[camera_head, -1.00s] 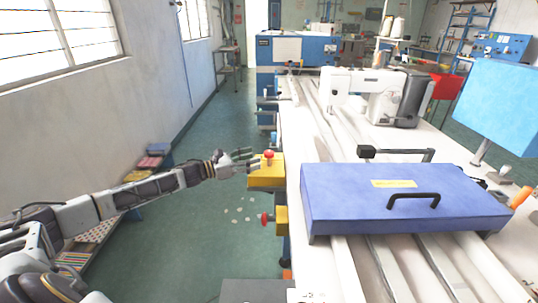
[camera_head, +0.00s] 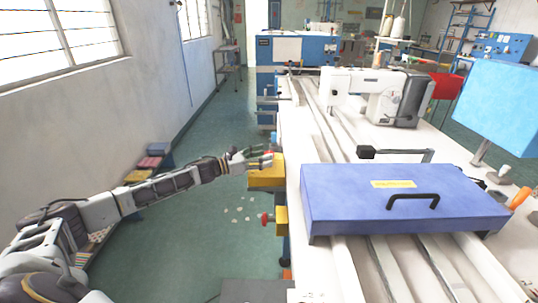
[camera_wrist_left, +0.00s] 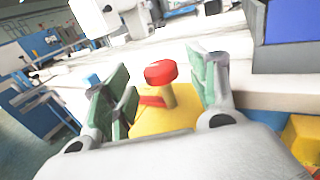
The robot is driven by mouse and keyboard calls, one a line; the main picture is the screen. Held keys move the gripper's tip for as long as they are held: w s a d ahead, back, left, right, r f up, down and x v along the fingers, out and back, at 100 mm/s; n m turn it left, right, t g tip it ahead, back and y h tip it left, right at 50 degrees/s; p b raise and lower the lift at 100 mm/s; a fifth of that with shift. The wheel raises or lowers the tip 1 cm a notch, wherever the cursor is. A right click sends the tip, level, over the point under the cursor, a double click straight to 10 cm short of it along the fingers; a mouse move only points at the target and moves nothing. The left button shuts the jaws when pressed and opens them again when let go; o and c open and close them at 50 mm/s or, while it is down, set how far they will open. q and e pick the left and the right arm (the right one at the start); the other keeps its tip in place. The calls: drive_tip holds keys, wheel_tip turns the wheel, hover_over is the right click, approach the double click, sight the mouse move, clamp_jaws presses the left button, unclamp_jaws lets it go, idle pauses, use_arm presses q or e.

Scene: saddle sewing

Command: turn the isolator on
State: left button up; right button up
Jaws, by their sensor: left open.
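A yellow isolator box (camera_head: 262,179) is mounted on the left edge of the long white table. Its red knob (camera_wrist_left: 160,72) stands up from the yellow top (camera_wrist_left: 165,122) in the left wrist view. My left gripper (camera_head: 257,160) is over this box, and its fingers partly cover the knob in the head view. In the left wrist view the green-padded fingers are open, one on each side of the red knob, with visible gaps. My right gripper is not in view.
A second yellow box (camera_head: 281,221) with a red button (camera_head: 265,219) sits lower on the table's side. A blue lid with a black handle (camera_head: 400,196) lies on the table (camera_head: 300,140). A white sewing machine (camera_head: 372,92) stands behind it. Open floor lies left of the table.

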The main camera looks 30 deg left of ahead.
sight(269, 152)
use_arm(q)
drive_tip(key=shift+x, duration=1.55)
drive_tip(key=shift+c, duration=0.3)
clamp_jaws()
